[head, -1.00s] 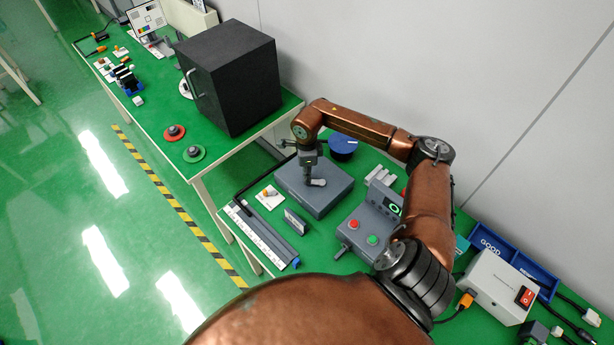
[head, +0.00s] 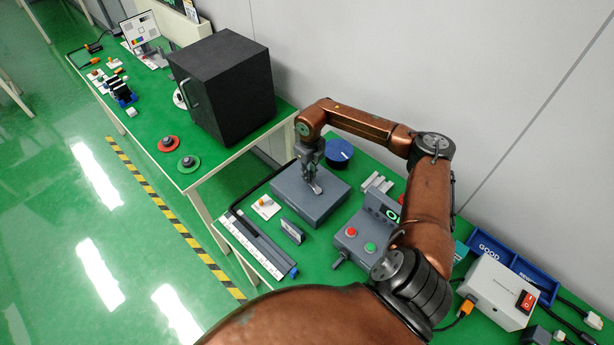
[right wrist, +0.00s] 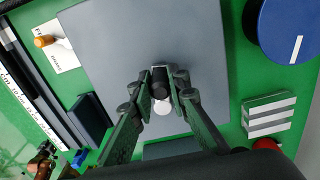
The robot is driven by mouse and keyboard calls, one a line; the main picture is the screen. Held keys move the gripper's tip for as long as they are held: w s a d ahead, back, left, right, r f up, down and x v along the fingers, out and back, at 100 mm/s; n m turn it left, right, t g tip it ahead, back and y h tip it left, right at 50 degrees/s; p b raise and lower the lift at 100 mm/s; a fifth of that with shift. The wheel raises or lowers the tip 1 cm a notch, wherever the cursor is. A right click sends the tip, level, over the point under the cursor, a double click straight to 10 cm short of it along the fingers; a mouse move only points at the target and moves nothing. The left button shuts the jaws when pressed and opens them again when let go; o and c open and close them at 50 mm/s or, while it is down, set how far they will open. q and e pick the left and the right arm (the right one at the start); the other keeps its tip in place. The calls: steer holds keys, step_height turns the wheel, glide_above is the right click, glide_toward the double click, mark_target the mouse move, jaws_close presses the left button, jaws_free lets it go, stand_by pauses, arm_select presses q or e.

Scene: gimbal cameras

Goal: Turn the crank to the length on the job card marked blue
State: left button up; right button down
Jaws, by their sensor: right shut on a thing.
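The crank (head: 316,187) is a short grey lever on top of a flat grey box (head: 311,208); the box's top also fills the middle of the right wrist view (right wrist: 150,45). My right gripper (head: 311,166) comes down from above and is shut on the crank's dark upright handle (right wrist: 160,78), which shows between the fingers (right wrist: 160,90). A pale round end of the lever (right wrist: 162,106) shows beside the handle. A long scale with a white ruled strip (head: 250,245) lies left of the box. I cannot make out a job card marked blue. My left gripper is not in view.
A blue dial (head: 339,152) stands behind the box. A small dark upright plate (head: 292,231) and a white card with an orange part (head: 265,207) lie between box and scale. A button panel (head: 362,236) is to the right. A black cabinet (head: 225,90) stands on the far bench.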

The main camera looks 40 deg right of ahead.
steer(key=d+m, duration=0.1)
steer(key=m, duration=0.2)
steer(key=shift+s+d+r+m+p, duration=0.1)
steer(key=shift+s+d+m+p, duration=0.1)
steer(key=shift+d+m+p, duration=0.15)
steer(key=shift+s+d+m+p, duration=0.25)
steer(key=shift+d+m, duration=0.1)
steer(key=shift+m, duration=0.35)
steer(key=shift+s+d+m+p, duration=0.1)
steer(key=shift+d+m+p, duration=0.15)
steer(key=shift+m, duration=0.4)
steer(key=shift+d, duration=0.1)
steer(key=c, duration=1.8)
jaws_free()
steer(key=shift+c, duration=0.2)
step_height(320, 180, up, 12)
